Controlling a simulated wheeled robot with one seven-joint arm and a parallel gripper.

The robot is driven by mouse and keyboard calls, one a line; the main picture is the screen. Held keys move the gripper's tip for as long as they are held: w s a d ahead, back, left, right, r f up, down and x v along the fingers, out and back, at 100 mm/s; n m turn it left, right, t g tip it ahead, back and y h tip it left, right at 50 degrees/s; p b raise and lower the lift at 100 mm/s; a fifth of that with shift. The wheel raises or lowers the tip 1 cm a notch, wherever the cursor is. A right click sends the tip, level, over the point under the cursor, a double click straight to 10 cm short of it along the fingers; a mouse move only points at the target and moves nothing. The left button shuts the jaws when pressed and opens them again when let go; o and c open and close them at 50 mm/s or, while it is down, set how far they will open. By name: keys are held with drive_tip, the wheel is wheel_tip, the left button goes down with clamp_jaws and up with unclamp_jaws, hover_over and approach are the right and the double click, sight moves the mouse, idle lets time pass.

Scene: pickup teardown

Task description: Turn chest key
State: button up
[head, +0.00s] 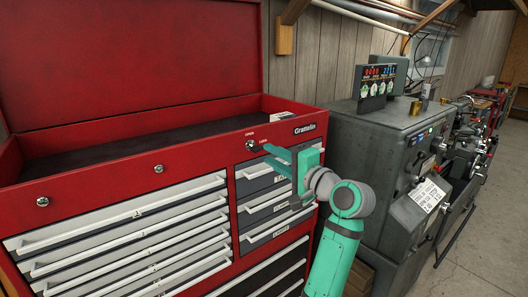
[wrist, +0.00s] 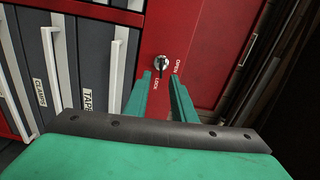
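The red tool chest (head: 85,168) stands with its lid raised. Its key lock, a small silver round with a dark key piece (head: 250,144), is on the front rim above the small drawers. In the wrist view the key (wrist: 157,63) sits on the red panel, with the words OPEN and LOCK printed beside it. My gripper (head: 267,155) is just right of the key in the head view. In the wrist view my gripper (wrist: 161,80) is open, its two green fingers apart and empty, with the key just beyond the gap between the tips. No contact with the key shows.
Two other round silver locks (head: 158,168) (head: 42,201) are on the chest front. Closed drawers with pale handles (head: 135,215) lie below. A grey machine (head: 390,135) stands close to the chest's right side. Open floor (head: 490,230) is at the far right.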

drive_tip(key=v, duration=0.4)
drive_tip(key=shift+s, duration=0.2)
